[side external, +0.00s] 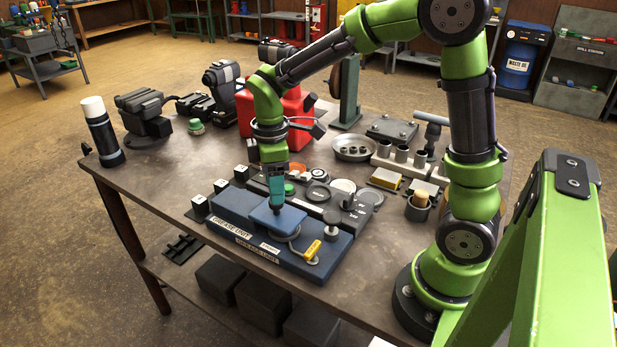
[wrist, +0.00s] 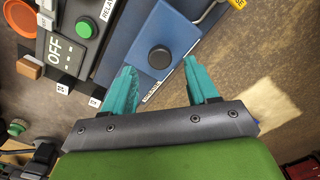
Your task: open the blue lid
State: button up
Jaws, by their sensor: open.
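The blue lid (side external: 286,219) is a square plate on the blue grease unit (side external: 229,217) near the table's front. It lies about flat, over a pale round rim that shows at its front edge. My gripper (side external: 276,204) points down over the lid. In the wrist view its two teal fingers are spread (wrist: 160,68), one to either side of the knob's near side, with nothing between them. I cannot tell their exact height above the lid.
Behind is a dark panel with a green button (wrist: 87,28) marked OFF. A red can (side external: 290,115) stands farther back. The table's left front is bare.

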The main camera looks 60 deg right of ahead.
aim_at(277, 209)
jog(key=shift+f, duration=1.75)
grip_shut()
